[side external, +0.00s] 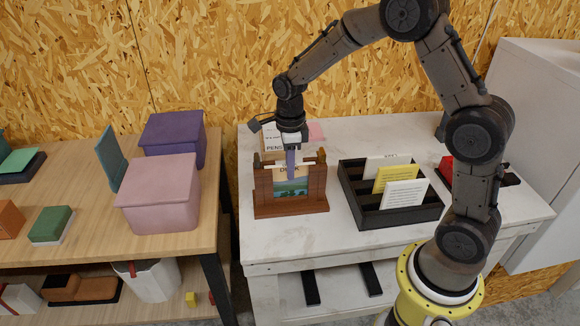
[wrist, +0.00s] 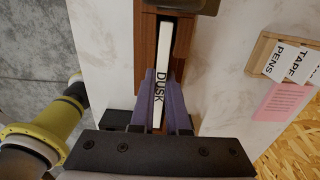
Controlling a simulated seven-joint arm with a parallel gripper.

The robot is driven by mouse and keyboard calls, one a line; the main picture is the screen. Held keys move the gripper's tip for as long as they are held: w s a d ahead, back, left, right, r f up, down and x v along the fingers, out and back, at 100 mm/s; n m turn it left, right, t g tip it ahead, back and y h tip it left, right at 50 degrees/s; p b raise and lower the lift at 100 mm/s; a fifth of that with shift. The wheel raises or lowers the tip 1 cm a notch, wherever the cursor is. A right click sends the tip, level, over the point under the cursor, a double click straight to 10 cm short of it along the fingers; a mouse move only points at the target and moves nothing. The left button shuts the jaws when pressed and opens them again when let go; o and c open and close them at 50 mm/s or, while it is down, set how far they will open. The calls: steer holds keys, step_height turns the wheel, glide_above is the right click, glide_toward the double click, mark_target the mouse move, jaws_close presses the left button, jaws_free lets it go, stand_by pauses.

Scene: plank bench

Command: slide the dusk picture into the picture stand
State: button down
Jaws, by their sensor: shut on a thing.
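The dusk picture (side external: 291,190) is a panel with a landscape and a DUSK label along its top. It is upright between the two side posts of the brown wooden picture stand (side external: 262,190). My gripper (side external: 291,160) is above the stand, its purple fingers shut on the picture's top. In the wrist view the fingers (wrist: 162,98) are on either side of the picture's white top edge (wrist: 164,50), which lies along the stand (wrist: 149,30). The picture's lower edge is low in the stand; I cannot tell whether it touches the bottom.
A black rack (side external: 392,218) with several cards stands right of the stand. A wooden holder with TAPE and PENS cards (wrist: 282,58) is behind it, beside a pink card (wrist: 280,103). A pink box (side external: 160,195) is on the separate left table. The white bench front is clear.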

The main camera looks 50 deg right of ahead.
steer(key=c, duration=1.4)
jaws_free()
steer(key=shift+f, duration=0.15)
steer(key=o, duration=0.5)
